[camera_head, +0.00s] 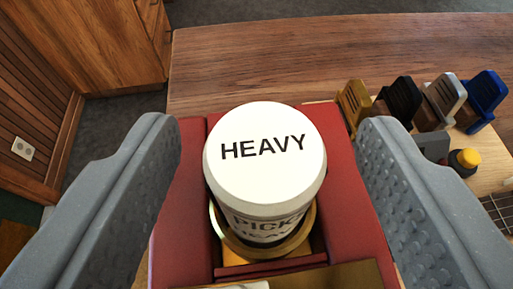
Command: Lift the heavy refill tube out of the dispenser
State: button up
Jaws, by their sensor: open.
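The heavy refill tube (264,152) is a white cylinder with a round cap lettered "HEAVY". Its side carries partly hidden dark lettering. It stands in a gold ring in the red dispenser (340,178), seen from above. My gripper (268,140) is open, with one grey finger to the left of the tube and one to the right. There is a visible gap between each finger and the tube. The lower part of the tube is hidden inside the dispenser.
The dispenser stands on a wooden table (250,60). To the right are several slotted holders, including a yellow one (354,102) and a blue one (486,95), and a small yellow-topped item (466,160). A wooden cabinet (90,40) stands at the upper left. The table behind the dispenser is clear.

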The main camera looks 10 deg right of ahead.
jog(key=shift+x, duration=1.65)
jog(key=c, duration=1.1)
